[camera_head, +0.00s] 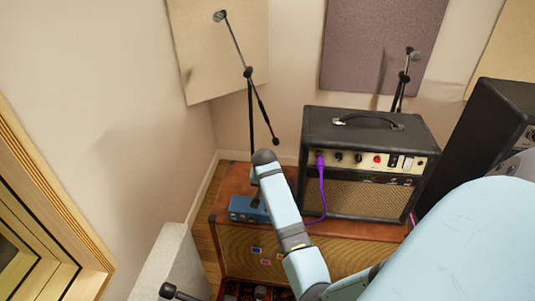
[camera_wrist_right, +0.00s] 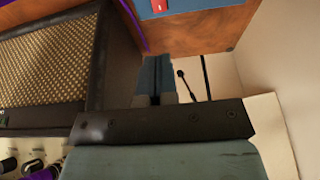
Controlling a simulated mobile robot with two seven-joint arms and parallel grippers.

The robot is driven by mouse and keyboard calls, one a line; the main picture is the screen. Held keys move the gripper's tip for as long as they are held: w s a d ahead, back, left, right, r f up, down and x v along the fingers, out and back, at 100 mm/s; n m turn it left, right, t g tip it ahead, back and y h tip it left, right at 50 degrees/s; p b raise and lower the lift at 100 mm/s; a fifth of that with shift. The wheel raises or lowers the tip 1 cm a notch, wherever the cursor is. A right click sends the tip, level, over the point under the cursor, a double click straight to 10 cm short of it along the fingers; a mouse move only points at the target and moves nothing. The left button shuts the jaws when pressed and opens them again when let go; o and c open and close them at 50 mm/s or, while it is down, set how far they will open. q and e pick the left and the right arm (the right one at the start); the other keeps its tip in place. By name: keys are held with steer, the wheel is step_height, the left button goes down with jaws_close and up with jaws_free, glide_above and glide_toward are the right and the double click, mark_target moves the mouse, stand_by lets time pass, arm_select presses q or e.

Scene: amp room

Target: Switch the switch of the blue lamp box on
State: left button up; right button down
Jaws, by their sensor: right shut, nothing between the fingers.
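The blue lamp box (camera_head: 246,209) sits on the left part of the brown speaker cabinet's top in the head view. In the right wrist view only part of the blue box (camera_wrist_right: 172,7) shows at the top edge, with a small red part on it, likely its switch. My right gripper (camera_wrist_right: 155,62) is shut and empty, its fingers pointing toward the box; a gap shows between them in the picture. In the head view my right arm hides part of the box's right side and most of the gripper. Whether the switch is on I cannot tell. My left gripper is not in view.
A black amplifier (camera_head: 365,160) stands right of the box on the brown cabinet (camera_head: 335,259). A purple cable (camera_head: 321,192) hangs from its front. A microphone stand (camera_head: 250,105) rises behind the box. A grey-white panel (camera_head: 172,263) stands at front left.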

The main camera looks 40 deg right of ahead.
steer(key=shift+s+a+r, duration=0.1)
steer(key=shift+s+r, duration=0.05)
steer(key=shift+r, duration=0.2)
steer(key=b, duration=0.1)
steer(key=w+d+b, duration=0.1)
steer(key=shift+r+b, duration=0.2)
steer(key=shift+b, duration=0.15)
stand_by(0.3)
